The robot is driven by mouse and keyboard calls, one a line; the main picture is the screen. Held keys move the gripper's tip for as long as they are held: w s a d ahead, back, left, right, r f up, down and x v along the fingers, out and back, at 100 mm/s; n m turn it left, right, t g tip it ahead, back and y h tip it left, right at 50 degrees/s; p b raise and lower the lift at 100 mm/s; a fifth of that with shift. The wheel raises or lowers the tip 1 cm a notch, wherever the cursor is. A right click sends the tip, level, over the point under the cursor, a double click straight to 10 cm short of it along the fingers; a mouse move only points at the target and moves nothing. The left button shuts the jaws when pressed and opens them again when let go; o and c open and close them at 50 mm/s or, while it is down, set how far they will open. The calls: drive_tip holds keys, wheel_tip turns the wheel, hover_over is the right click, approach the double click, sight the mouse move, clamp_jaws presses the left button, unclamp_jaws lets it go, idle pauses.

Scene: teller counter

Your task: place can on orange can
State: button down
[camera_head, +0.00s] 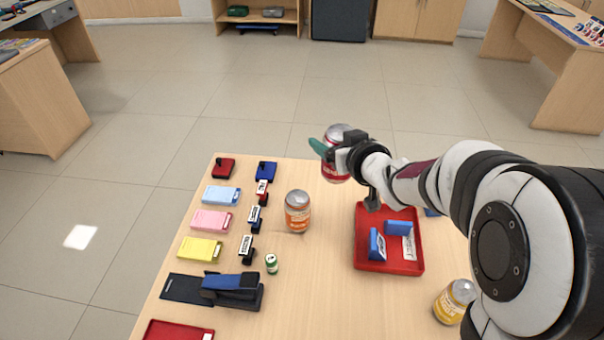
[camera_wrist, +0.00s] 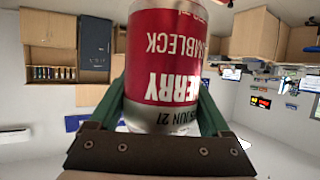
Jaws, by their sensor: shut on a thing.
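My gripper (camera_head: 328,152) is shut on a red can (camera_head: 337,173) with a silver top. The can is held upright in the air near the far edge of the table, partly hidden by the gripper. In the wrist view the red can (camera_wrist: 165,70) sits between the two green fingers and its label shows "CHERRY" upside down. The orange can (camera_head: 298,212) stands upright on the table, to the left of and nearer than the held can. The two cans are apart.
A red tray (camera_head: 389,268) with blue stamps lies right of the orange can. A yellow can (camera_head: 453,302) stands at the front right.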

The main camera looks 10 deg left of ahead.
drive_tip(key=shift+w+d+r, duration=0.1)
drive_tip(key=shift+d, duration=0.95)
drive_tip(key=shift+w, duration=0.1)
drive_tip(key=shift+w+a+f, duration=0.35)
drive_tip(key=shift+a+f, duration=1.45)
drive_tip(key=shift+f, duration=0.05)
drive_tip(key=shift+w+a+f, duration=0.35)
drive_tip(key=shift+a+f, duration=1.45)
drive_tip(key=shift+w+a+f, duration=0.35)
drive_tip(key=shift+a+f, duration=1.45)
drive_tip(key=shift+f, duration=0.05)
unclamp_jaws()
drive_tip(key=shift+f, duration=0.15)
drive_tip(key=v, duration=1.2)
drive_tip(key=shift+r, duration=0.2)
